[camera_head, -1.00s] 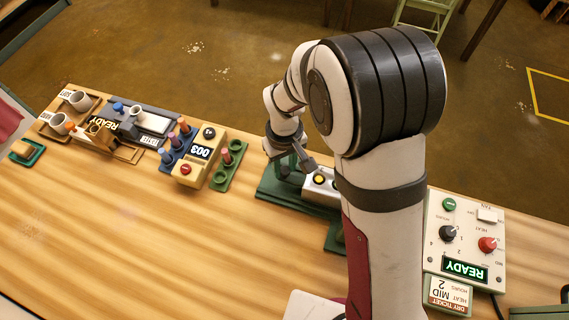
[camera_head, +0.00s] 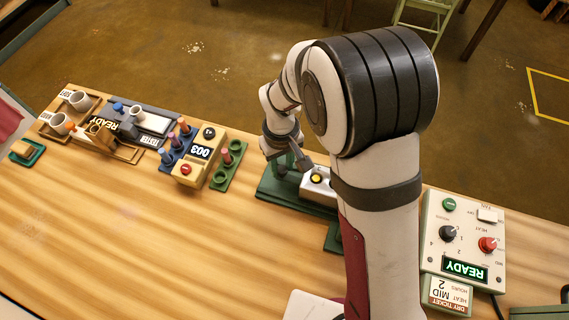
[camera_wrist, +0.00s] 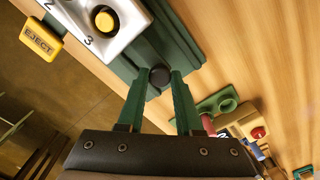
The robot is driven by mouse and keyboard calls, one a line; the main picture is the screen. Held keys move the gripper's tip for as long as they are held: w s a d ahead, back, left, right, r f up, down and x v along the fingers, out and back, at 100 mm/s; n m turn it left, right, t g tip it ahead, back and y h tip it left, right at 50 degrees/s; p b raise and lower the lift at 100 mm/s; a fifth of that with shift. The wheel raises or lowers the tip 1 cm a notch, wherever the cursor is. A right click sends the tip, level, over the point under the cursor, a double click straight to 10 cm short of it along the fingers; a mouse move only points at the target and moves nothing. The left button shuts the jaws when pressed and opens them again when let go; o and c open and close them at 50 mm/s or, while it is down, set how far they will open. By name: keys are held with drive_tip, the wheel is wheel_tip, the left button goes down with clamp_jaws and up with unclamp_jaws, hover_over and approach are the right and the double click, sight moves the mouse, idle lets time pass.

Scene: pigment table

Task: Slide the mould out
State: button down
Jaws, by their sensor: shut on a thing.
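In the wrist view my gripper (camera_wrist: 160,78) has its two green fingers closed on a small dark round knob (camera_wrist: 159,76). The knob sits over the dark green base (camera_wrist: 122,62) of the press; it looks like the mould's handle, and the mould's own body cannot be made out. In the head view my gripper (camera_head: 299,163) is low over the left part of the green base (camera_head: 278,190), partly hidden by my wrist.
A white panel with a yellow button (camera_wrist: 105,20) and a yellow EJECT tag (camera_wrist: 41,40) adjoin the base. A green holder (camera_head: 228,165) and a counter showing 003 (camera_head: 200,155) stand to the left. A READY control box (camera_head: 463,245) is at right. Bare wood lies in front.

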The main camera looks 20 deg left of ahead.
drive_tip(key=a, duration=0.8)
drive_tip(key=c, duration=0.6)
unclamp_jaws()
wheel_tip(320, 180, up, 16)
drive_tip(key=shift+f, duration=0.1)
